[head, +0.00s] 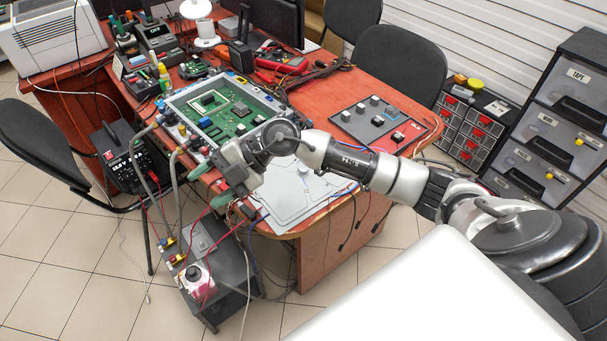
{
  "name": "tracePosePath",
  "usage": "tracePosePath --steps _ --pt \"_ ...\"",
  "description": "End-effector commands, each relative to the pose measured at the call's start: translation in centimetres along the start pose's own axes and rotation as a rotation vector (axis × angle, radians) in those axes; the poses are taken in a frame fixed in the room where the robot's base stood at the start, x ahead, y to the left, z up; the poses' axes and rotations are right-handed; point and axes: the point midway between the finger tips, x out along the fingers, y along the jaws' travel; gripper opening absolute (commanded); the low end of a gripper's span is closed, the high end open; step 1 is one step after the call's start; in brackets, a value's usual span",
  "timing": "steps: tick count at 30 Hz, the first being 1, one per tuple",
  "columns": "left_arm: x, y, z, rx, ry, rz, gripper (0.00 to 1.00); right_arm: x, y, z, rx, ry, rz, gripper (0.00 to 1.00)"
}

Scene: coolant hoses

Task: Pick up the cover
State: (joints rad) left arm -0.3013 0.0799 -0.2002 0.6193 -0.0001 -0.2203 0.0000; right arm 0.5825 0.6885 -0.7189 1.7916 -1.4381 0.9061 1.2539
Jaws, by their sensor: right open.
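The cover appears to be the flat light-grey plate (295,205) lying on the front part of the red-brown desk. My right arm reaches in from the right and passes over the plate's back part, hiding some of it. My right gripper (211,186) is open, to the left of the plate near the desk's left edge. I see nothing held between its fingers. It is apart from the plate in the picture; its height above the desk is hard to tell. My left gripper is not in view.
A framed green circuit board (238,122) sits behind the gripper, with hoses at its left side. A dark panel with square blocks (372,122) lies right of it. A black box with cables (205,262) stands below the desk's left edge. Chairs and drawer units surround the desk.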

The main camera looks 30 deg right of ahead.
Motion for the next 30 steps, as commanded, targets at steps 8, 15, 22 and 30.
tracePosePath --steps 8,15,22,30 --pt "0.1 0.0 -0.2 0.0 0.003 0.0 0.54 -12.1 -3.6 9.3 0.155 -0.507 -0.647 0.59" --pt "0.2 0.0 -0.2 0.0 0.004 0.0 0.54 -19.4 -4.1 11.4 0.31 -0.779 -0.836 0.59" --pt "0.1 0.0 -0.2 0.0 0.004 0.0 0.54 -18.6 -6.6 13.0 0.325 -0.796 -0.853 0.59" --pt "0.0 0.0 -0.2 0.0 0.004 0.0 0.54 -17.5 -8.6 14.3 0.321 -0.794 -0.85 0.59"
